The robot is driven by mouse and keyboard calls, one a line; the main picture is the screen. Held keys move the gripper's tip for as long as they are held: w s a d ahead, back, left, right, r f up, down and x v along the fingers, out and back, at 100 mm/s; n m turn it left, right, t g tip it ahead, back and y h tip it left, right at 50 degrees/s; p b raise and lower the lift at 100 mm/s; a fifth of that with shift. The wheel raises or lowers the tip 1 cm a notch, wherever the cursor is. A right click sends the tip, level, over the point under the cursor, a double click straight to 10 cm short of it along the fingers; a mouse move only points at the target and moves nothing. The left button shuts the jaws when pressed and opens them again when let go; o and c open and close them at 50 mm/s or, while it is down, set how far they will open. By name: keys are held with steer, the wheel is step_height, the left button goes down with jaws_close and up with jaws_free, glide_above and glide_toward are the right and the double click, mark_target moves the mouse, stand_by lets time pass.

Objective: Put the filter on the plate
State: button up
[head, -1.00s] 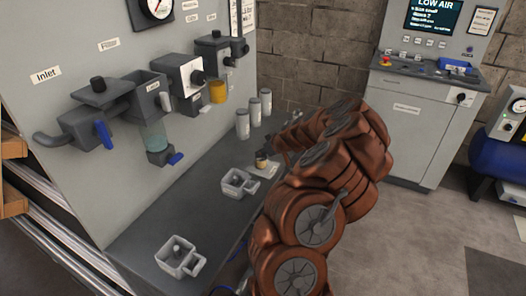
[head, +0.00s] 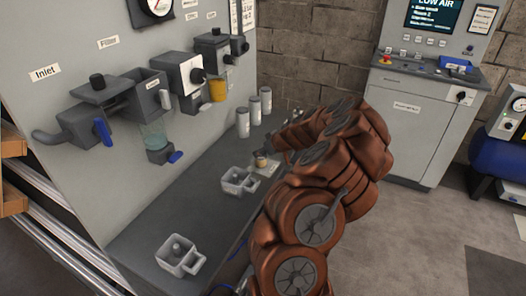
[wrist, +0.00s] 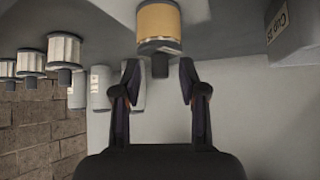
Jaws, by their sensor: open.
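In the head view my gripper (head: 283,157) is small and partly hidden by my arm, just right of the filter. A small pale flat patch lies by the filter's foot; I cannot tell whether it is the plate.
Three white canisters (head: 254,110) stand behind on the bench. Two grey square holders with handles, one nearer (head: 180,257) and one farther (head: 239,181), sit on it. Several white filters (wrist: 62,50) show in the wrist view. A wall panel (head: 70,135) with valves borders the bench.

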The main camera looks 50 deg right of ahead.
steer(key=d+b+v, duration=0.1)
steer(key=b+v, duration=0.2)
steer(key=v, duration=0.9)
steer(key=w+a+r+n+g+y, duration=0.1)
steer(key=a+r+n+g+y, duration=0.1)
steer(key=a, duration=1.3)
steer(key=a+r+n+g+y, duration=0.1)
steer(key=a+r+g+y, duration=0.1)
steer(key=a, duration=1.3)
steer(key=s+a+g, duration=0.4)
steer(key=s+a, duration=0.6)
steer(key=a, duration=0.2)
steer(key=s+a+f+m+g+h, duration=0.1)
steer(key=s+a+f+g+h, duration=0.1)
steer(key=s, duration=1.3)
steer(key=shift+s+m+g+h, duration=0.35)
steer(key=shift+m+g+h, duration=0.05)
steer(key=shift+h, duration=0.1)
steer(key=shift+a+f, duration=0.1)
steer(key=shift+a, duration=0.15)
